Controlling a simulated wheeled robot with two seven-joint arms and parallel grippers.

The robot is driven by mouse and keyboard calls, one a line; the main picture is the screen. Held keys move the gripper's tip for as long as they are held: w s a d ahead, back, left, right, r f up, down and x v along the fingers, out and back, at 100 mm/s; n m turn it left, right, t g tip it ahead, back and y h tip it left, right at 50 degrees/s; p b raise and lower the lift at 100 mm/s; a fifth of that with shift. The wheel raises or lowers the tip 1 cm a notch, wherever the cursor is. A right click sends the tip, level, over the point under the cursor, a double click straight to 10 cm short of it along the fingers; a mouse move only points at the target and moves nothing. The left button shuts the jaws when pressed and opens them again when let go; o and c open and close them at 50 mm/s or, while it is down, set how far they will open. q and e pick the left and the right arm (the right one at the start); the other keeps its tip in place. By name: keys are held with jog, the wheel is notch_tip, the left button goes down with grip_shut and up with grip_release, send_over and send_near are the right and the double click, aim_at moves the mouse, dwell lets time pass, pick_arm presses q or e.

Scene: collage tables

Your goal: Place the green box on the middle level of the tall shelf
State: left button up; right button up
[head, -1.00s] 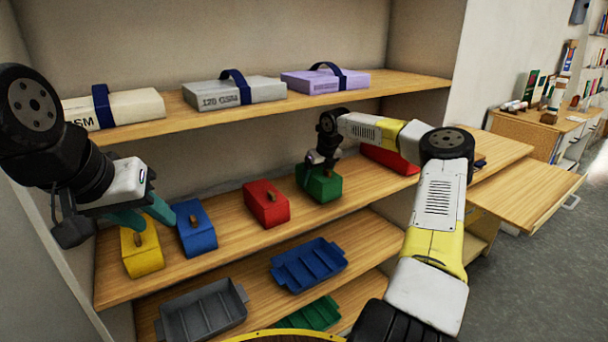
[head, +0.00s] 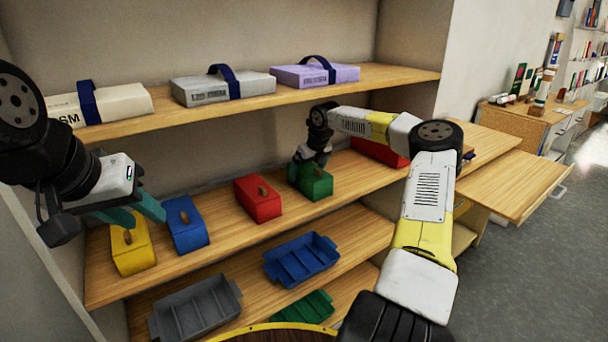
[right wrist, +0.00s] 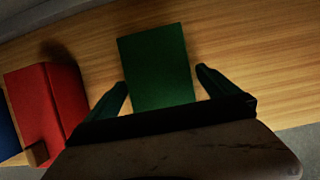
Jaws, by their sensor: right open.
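The green box (head: 316,184) sits on the middle level of the tall shelf (head: 228,238), to the right of a red box. It also shows in the right wrist view (right wrist: 157,66). My right gripper (head: 305,164) is at the green box from above. In the right wrist view its two fingers (right wrist: 163,92) are open, one on each side of the box, with small gaps visible. My left gripper (head: 140,213) hangs at the left, in front of the yellow and blue boxes. Its two fingers are apart and nothing shows between them.
A yellow box (head: 132,250), a blue box (head: 185,224) and a red box (head: 258,199) share the middle level. Paper packs (head: 222,86) stand on the top level. Grey (head: 196,310) and blue (head: 300,260) trays lie on the lower level.

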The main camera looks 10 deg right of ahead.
aim_at(324, 188)
jog(key=shift+v, duration=0.85)
jog(key=s+d, duration=0.1)
jog(key=s, duration=0.2)
jog(key=s+d, duration=0.1)
jog(key=s, duration=0.2)
jog(key=s+d, duration=0.1)
jog(key=s, duration=0.2)
jog(key=shift+s+d+f, duration=0.15)
jog(key=shift+s+d, duration=0.2)
jog(key=shift+s, duration=0.7)
jog(key=s+a+r+n, duration=0.5)
jog(key=s+r+n, duration=0.1)
jog(key=s+n, duration=0.5)
jog(key=s+a+r+n+t, duration=0.1)
jog(key=s+a+r+n, duration=0.3)
jog(key=s+r+n, duration=0.3)
jog(key=s+a+r+n, duration=0.5)
jog(key=s+r+n, duration=0.2)
jog(key=s+n, duration=0.7)
jog(key=shift+s+a+r+n+t+y, duration=0.15)
jog(key=shift+s+a+n+t+y, duration=0.2)
jog(key=shift+s, duration=0.45)
jog(key=shift+d, duration=0.1)
